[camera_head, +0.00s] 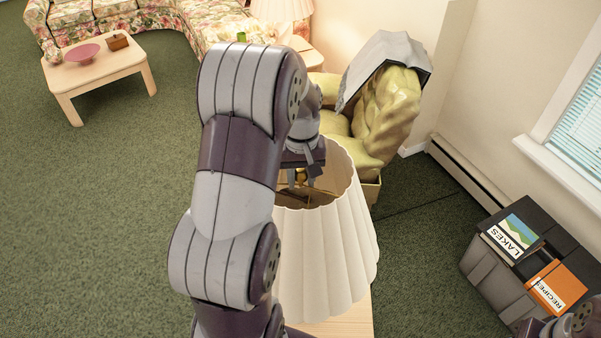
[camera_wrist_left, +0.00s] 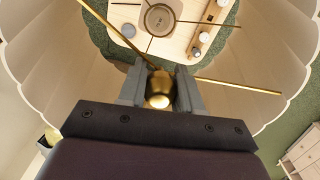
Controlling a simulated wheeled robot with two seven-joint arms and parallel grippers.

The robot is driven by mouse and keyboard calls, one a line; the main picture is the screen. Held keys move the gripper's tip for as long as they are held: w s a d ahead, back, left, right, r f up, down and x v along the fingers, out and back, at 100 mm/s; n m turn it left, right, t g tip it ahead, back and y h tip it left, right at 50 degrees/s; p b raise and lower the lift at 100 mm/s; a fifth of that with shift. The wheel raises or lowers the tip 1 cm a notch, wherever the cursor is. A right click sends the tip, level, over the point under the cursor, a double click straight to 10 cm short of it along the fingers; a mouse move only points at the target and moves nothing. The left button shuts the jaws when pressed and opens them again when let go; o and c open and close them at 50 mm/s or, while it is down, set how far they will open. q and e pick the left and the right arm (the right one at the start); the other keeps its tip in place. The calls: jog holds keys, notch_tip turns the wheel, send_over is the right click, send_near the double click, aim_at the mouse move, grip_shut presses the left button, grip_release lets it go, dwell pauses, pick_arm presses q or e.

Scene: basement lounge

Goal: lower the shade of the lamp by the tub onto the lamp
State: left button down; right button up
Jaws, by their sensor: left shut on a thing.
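The white pleated lampshade (camera_head: 330,250) hangs open-topped over a light wooden table (camera_head: 350,318). My left gripper (camera_head: 303,178) reaches down into its top opening. In the left wrist view my left gripper (camera_wrist_left: 160,90) is shut on the brass knob (camera_wrist_left: 159,88) at the middle of the shade's brass spokes. Through the shade (camera_wrist_left: 55,60), a round beige top (camera_wrist_left: 158,19), probably the lamp's, shows ahead of the knob, off its centre. The lamp is hidden in the head view. I cannot tell the gap between shade and lamp.
A dark tub (camera_head: 487,272) with LAKES and RECIPES books is at the right. A yellow armchair (camera_head: 385,115) with a grey cloth stands behind the shade. Another lit lamp (camera_head: 282,10) is at the back. Several small round things (camera_wrist_left: 204,38) lie on the table below.

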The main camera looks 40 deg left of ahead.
pick_arm(q)
jog(key=shift+w+f+b, duration=0.1)
jog(key=shift+f+b, duration=0.2)
jog(key=shift+f, duration=0.45)
jog(key=shift+d+f, duration=0.15)
jog(key=shift+f, duration=0.25)
jog(key=shift+s+d+f+b, duration=0.1)
jog(key=shift+s+f+b, duration=0.25)
jog(key=shift+f+b, duration=0.45)
notch_tip(320, 180, down, 2)
jog(key=shift+w+f+b, duration=0.1)
jog(key=shift+w+b, duration=0.05)
jog(key=shift+b, duration=0.45)
jog(key=c, duration=0.7)
grip_release()
